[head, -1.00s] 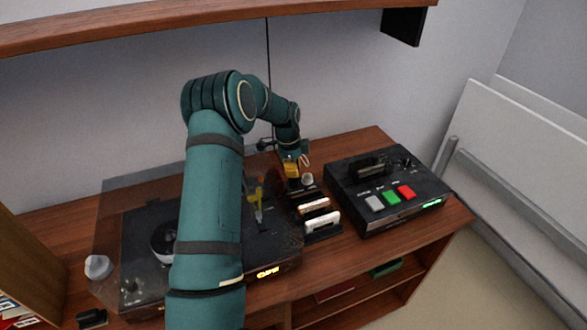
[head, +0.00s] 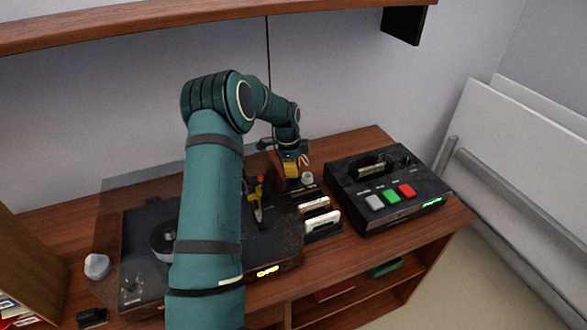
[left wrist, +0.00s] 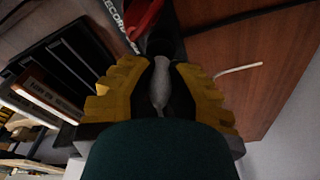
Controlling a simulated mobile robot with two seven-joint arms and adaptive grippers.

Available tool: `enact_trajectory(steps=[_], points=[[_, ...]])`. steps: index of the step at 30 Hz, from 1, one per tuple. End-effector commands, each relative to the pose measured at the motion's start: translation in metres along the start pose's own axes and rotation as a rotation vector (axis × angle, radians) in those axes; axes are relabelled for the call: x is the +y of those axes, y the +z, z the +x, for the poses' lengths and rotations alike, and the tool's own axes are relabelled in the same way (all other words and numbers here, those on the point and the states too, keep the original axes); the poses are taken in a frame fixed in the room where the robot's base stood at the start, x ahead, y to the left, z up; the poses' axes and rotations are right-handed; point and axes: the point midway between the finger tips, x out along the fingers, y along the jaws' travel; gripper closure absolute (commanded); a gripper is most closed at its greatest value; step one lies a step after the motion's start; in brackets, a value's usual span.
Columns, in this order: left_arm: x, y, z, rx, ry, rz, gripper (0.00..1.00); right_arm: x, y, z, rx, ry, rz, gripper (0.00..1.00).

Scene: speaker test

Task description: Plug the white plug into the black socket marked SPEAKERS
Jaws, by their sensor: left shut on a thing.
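My left gripper (head: 291,172) reaches down behind the row of slots between the turntable and the button box. In the left wrist view its yellow-and-black fingers (left wrist: 160,88) are shut on the greyish-white plug (left wrist: 160,82). A dark round opening (left wrist: 160,45), seemingly a socket, lies just beyond the plug's tip. I cannot tell whether they touch or whether the plug is inside it. My right gripper is not in view.
A turntable (head: 140,262) under a clear cover stands left of the gripper. A black box (head: 385,215) with grey, green and red buttons stands right. A pale round piece (head: 307,178) sits close beside the gripper. The wall is behind, a shelf (head: 200,22) above.

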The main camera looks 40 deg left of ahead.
Motion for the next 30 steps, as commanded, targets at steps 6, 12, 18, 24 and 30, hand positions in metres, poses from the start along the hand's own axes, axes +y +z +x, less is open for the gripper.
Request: enact_trajectory(steps=[6,12,18,24,30], points=[[0.000,0.001,0.004,0.000,0.000,0.000,1.00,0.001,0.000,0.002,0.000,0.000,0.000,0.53],[0.000,0.001,0.008,0.000,0.000,0.000,1.00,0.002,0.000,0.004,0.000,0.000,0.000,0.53],[0.000,0.002,0.011,0.000,0.000,0.000,1.00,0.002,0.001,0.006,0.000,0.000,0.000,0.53],[0.000,0.002,0.015,0.000,0.000,0.000,1.00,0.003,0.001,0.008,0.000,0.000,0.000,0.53],[0.000,0.002,0.018,0.000,0.000,0.000,1.00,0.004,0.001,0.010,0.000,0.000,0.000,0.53]])
